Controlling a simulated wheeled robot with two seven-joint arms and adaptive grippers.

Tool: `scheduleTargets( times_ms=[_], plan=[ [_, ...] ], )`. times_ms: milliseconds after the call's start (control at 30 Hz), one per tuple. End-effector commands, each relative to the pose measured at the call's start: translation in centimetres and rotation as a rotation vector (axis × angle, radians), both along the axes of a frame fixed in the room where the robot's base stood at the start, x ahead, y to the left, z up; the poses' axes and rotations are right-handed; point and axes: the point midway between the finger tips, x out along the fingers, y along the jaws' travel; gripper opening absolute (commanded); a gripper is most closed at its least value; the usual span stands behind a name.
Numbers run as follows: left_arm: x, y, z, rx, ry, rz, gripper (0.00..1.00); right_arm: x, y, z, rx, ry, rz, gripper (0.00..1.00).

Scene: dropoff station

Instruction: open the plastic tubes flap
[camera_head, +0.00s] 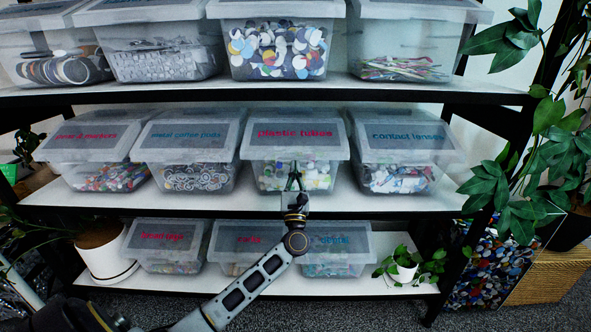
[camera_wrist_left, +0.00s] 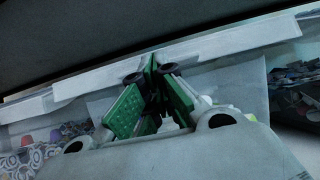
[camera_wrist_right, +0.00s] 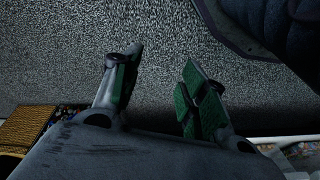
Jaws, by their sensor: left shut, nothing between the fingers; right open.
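The plastic tubes bin (camera_head: 293,178) is a clear box with pink lettering on its flap (camera_head: 294,132), in the middle shelf row. The flap lies closed on it. My left gripper (camera_head: 294,175) is in front of this bin, with its fingers pointing up below the flap's front edge. In the left wrist view the left gripper (camera_wrist_left: 152,62) is shut and empty, its green-padded fingertips at the pale lid rim (camera_wrist_left: 210,45); whether they touch it I cannot tell. My right gripper (camera_wrist_right: 160,75) is open and empty over grey carpet, away from the bins.
The upper shelf (camera_head: 340,88) runs above the flap. Smaller bins stand below. A leafy plant (camera_head: 490,185) hangs at the right.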

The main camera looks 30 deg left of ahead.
Motion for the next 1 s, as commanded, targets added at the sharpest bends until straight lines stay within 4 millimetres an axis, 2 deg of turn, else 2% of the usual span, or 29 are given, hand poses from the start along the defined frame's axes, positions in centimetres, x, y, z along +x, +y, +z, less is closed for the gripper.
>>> scheduleTargets(
  times_ms=[567, 1000],
  plan=[
    [-0.5, -0.3, 1.6, -0.033, 0.05, 0.0, 0.0, -1.2, -1.6, -5.8, -0.034, 0.025, -0.01, 0.43],
    [-0.8, -0.4, 2.6, -0.056, 0.089, 0.0, 0.0, -3.2, -3.4, -10.5, -0.059, 0.031, -0.015, 0.43]
  ],
)
